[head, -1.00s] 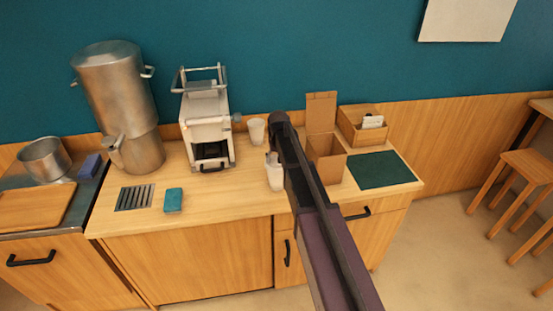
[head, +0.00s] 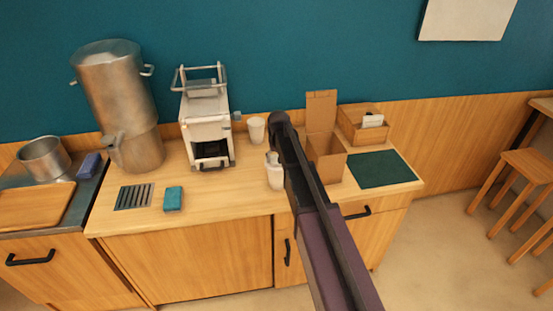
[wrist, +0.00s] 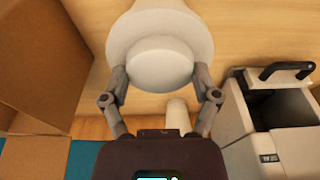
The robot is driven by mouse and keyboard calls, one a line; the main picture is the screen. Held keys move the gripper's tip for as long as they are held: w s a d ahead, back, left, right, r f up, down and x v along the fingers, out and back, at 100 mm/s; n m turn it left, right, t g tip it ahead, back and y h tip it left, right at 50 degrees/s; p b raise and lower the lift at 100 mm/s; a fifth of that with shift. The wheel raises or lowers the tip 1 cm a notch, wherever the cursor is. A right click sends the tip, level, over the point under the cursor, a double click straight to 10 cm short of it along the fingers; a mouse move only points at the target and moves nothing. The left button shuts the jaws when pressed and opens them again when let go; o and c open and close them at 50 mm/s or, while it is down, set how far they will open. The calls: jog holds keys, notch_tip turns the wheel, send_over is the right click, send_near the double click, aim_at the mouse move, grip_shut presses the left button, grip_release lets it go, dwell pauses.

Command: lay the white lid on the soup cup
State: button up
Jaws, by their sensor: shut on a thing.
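The white lid (wrist: 160,65) is round with a raised middle and is between the two fingertips of my gripper (wrist: 160,78), which is shut on it. In the head view my gripper (head: 273,156) is small and partly hidden by my own arm. The white soup cup (head: 275,177) stands upright on the counter, directly under the gripper. In the wrist view the lid covers most of what lies below it. I cannot tell whether the lid touches the cup rim or is just above it.
A second white cup (head: 257,130) stands farther back. An open cardboard box (head: 327,165) is close on the right, with a dark green mat (head: 381,169) beyond. A white machine (head: 207,130) stands left. Bare counter lies in front of it, near a blue sponge (head: 173,198).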

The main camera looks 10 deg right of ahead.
dwell(0.4)
jog(key=o, duration=0.5)
jog(key=shift+r+p, duration=3.45)
jog(key=shift+g, duration=0.9)
jog(key=s+f+b, duration=0.1)
jog(key=s, duration=0.8)
jog(key=s+f+b, duration=0.1)
jog(key=s, duration=0.9)
jog(key=s+f+b, duration=0.1)
jog(key=s, duration=0.9)
jog(key=shift+f, duration=0.25)
